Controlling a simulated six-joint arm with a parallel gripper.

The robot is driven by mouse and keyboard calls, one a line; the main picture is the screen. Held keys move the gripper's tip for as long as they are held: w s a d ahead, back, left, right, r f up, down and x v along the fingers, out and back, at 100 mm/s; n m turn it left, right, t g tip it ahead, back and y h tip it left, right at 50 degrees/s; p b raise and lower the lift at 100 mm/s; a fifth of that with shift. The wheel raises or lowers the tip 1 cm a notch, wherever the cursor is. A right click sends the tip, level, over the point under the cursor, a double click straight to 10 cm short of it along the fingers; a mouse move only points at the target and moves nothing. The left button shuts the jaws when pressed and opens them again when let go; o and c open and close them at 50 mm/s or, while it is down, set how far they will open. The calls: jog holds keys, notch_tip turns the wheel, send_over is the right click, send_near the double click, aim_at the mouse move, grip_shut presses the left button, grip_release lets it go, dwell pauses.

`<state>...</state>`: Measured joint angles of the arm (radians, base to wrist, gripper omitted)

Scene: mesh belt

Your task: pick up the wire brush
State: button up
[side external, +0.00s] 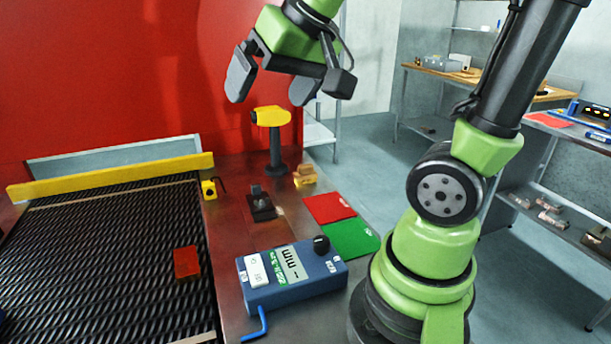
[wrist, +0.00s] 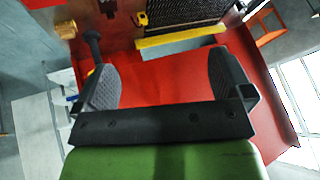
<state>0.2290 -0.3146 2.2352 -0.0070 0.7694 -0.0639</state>
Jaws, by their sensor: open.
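My gripper (side external: 268,92) is open and empty, high above the back of the steel ledge. No wire brush is clearly recognisable. A small tan block-like item (side external: 304,175) lies on the ledge right of the yellow-headed post, below my gripper and apart from it. I cannot tell whether either is the brush.
The yellow-headed post (side external: 271,117) stands just under my gripper. The black mesh belt (side external: 110,250) carries a red block (side external: 186,262) and has a yellow rail (side external: 110,178). A blue gauge box (side external: 290,277), a red mat (side external: 329,207) and a green mat (side external: 350,238) occupy the ledge.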

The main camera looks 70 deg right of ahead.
jog(key=w+d+f+m+h, duration=0.1)
jog(key=w+d+f, duration=0.2)
jog(key=w+d, duration=0.35)
jog(key=m+g+h, duration=0.2)
jog(key=g, duration=0.1)
send_near(306, 165)
jog(key=x, duration=0.4)
jog(key=shift+s+f, duration=0.25)
jog(key=shift+f, duration=0.1)
jog(key=shift+w+x, duration=0.15)
jog(key=shift+x, duration=1.4)
jog(key=shift+w+x, duration=0.15)
jog(key=shift+x, duration=1.4)
jog(key=shift+r, duration=0.15)
jog(key=c, duration=1.1)
notch_tip(306, 165, up, 10)
